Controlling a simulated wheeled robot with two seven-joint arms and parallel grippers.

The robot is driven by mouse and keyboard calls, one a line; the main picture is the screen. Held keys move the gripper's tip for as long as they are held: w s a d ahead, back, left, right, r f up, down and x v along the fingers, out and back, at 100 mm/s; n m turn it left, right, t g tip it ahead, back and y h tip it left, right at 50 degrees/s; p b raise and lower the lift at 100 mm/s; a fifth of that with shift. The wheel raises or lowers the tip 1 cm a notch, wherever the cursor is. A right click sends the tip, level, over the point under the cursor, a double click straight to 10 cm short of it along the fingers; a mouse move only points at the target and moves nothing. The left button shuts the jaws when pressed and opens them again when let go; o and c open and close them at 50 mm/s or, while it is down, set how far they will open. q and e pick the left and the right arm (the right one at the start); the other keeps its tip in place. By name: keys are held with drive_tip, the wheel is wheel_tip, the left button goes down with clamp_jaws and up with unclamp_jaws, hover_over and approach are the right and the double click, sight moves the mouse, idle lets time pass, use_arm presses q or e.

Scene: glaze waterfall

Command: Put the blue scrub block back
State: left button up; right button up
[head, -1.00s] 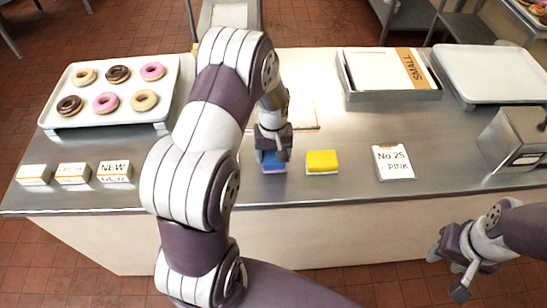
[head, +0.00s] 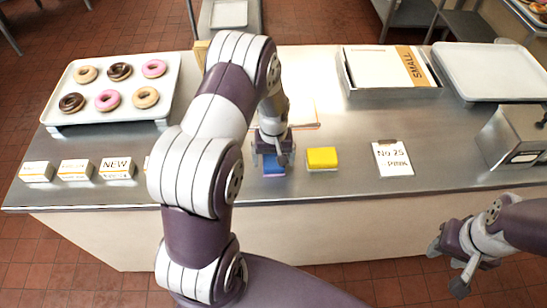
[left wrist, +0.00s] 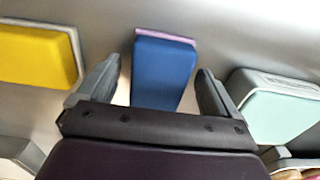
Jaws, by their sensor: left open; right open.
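The blue scrub block (head: 273,169) lies on the steel counter near its front edge, just left of the yellow block (head: 322,158). My left gripper (head: 271,152) is above it and partly covers it in the head view. In the left wrist view the blue scrub block (left wrist: 162,75), with a pinkish-purple layer at its far end, shows between the spread fingers of my left gripper (left wrist: 157,82). Gaps show on both sides. My right gripper (head: 452,262) is open and empty in front of the counter, at the lower right.
The yellow block (left wrist: 38,55) and a mint block (left wrist: 282,112) flank the blue one in the left wrist view. A white card (head: 392,158) lies right of the yellow block. A donut tray (head: 112,118) and small label boxes (head: 77,169) stand left.

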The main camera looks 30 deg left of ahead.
sight(274, 159)
use_arm(q)
wheel_tip(274, 159, up, 11)
drive_tip(key=b, duration=0.2)
drive_tip(key=s+d+r+m, duration=0.1)
drive_tip(key=s+d+m, duration=0.2)
drive_tip(key=s, duration=0.3)
drive_tip(key=s+d+r+m+t, duration=0.1)
drive_tip(key=s+d+m, duration=0.2)
drive_tip(key=s+d, duration=0.2)
drive_tip(key=shift+s+m, duration=0.3)
drive_tip(key=shift+s, duration=0.85)
